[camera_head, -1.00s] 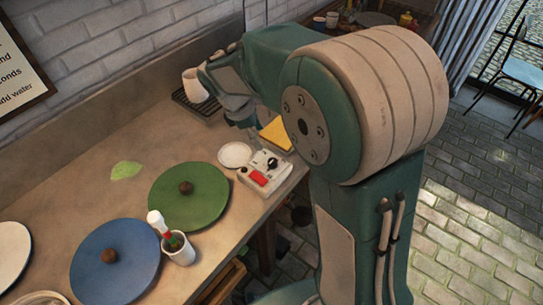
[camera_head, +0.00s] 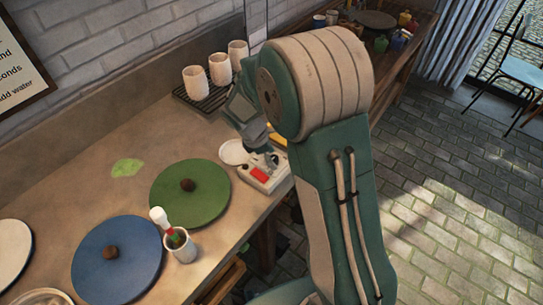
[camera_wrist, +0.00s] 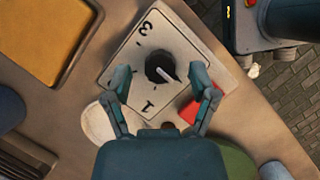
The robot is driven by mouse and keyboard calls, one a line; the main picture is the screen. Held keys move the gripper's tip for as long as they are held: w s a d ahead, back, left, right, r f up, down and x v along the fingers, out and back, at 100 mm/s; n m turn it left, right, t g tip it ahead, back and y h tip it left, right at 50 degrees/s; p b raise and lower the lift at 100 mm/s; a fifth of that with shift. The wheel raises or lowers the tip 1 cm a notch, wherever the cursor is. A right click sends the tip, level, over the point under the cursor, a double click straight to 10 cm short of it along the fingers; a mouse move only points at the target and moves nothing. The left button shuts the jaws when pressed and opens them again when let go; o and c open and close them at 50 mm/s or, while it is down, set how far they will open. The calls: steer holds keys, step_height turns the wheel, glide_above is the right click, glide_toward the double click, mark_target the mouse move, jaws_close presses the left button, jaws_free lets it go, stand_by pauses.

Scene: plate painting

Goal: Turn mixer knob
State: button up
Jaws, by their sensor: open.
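The mixer (camera_head: 261,178) is a small white box with a red part, standing near the table's front edge in the head view. Its black knob (camera_wrist: 160,67) shows in the wrist view with a pale pointer line, on a white face marked 1 and 3. The pointer is aimed to the lower right of that view. The red part (camera_wrist: 189,111) lies beside the knob, partly behind a finger. My gripper (camera_wrist: 164,84) is open, with its two fingers spread over the mixer on either side of the knob's lower part. I cannot tell whether they touch it.
A green plate (camera_head: 206,194) and a blue plate (camera_head: 92,262) lie to the left, with a cup of tools (camera_head: 181,247) between them. A white saucer (camera_head: 231,152) and yellow pad (camera_wrist: 58,37) are close to the mixer. White cups (camera_head: 196,85) stand on a dark rack behind.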

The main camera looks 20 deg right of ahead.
steer(key=shift+d, duration=0.25)
jaws_close()
steer(key=shift+m, duration=0.3)
steer(key=m+g, duration=0.1)
steer(key=m, duration=0.1)
steer(key=m+g+y, duration=0.1)
steer(key=m, duration=0.2)
steer(key=shift+w+f+m, duration=0.1)
steer(key=shift+m, duration=0.2)
steer(key=m+y, duration=0.1)
steer(key=m, duration=0.1)
steer(key=m+g, duration=0.1)
steer(key=m, duration=0.2)
steer(key=shift+y, duration=0.4)
steer(key=shift+m, duration=0.4)
